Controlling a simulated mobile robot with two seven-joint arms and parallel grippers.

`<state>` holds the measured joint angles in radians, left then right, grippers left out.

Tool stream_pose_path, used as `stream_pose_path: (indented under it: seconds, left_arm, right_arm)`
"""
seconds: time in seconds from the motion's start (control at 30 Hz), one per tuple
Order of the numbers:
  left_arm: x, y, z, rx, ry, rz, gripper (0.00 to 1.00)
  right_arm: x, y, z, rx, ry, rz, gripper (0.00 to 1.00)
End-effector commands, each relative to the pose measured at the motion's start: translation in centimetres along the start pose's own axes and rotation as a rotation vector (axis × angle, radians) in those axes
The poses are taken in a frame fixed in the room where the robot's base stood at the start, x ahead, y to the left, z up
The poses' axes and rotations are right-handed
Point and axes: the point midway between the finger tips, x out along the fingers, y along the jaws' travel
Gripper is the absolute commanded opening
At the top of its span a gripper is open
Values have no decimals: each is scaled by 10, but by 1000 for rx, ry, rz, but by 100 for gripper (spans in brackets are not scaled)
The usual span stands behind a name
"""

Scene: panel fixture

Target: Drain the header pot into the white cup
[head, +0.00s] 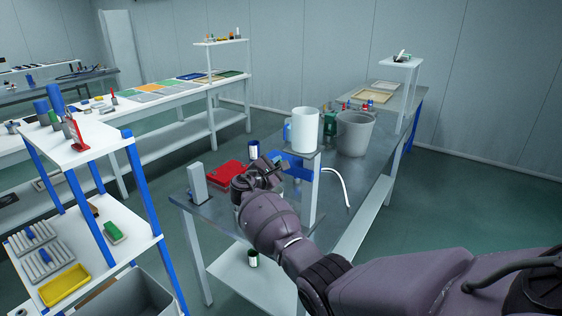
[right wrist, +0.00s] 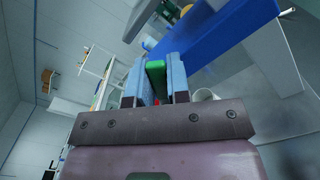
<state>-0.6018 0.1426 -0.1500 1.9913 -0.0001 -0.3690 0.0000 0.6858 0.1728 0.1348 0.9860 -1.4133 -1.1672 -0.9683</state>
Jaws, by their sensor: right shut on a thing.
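The header pot (head: 306,130), white with a blue part on its left side, stands on a small raised shelf on the metal table. A blue bar (head: 300,166) runs under the shelf, and it shows large in the right wrist view (right wrist: 215,38). My right gripper (head: 270,171) is beside the bar, at its left end. In the right wrist view its fingers (right wrist: 156,84) are shut on a green handle (right wrist: 156,78). A white round rim, perhaps the white cup (right wrist: 206,95), shows behind the right finger, partly hidden. I cannot make out the cup in the head view. My left gripper is out of view.
A white curved hose (head: 338,180) hangs right of the shelf. A grey bucket (head: 353,133) stands behind it. A red tray (head: 225,175), a grey upright block (head: 197,182) and a dark labelled can (head: 254,149) are left of and behind my gripper.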

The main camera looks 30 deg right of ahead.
Motion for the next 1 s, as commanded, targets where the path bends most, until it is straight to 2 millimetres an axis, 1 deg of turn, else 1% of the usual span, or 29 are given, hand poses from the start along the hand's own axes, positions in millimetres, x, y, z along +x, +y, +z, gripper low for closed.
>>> stream_pose_path:
  seconds: [0.03, 0.1, 0.27, 0.43, 0.6, 0.73, 1.0]
  left_arm:
    - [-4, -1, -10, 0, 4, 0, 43]
    - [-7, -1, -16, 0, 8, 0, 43]
    - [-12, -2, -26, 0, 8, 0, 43]
    - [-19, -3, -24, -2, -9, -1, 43]
    - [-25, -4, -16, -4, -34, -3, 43]
    - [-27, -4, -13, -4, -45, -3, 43]
    - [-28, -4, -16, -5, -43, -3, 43]
  right_arm:
    - [0, 5, 4, -47, -1, -1, 0]
    - [1, 8, 3, -113, -1, 0, 0]
    - [0, 13, 1, -264, -1, -1, 0]
    - [1, 19, -2, -414, -1, 0, 0]
    - [0, 23, -5, -540, -1, -1, 0]
    - [0, 25, -8, -614, 0, -1, 0]
    - [0, 28, -10, -703, 0, -1, 0]
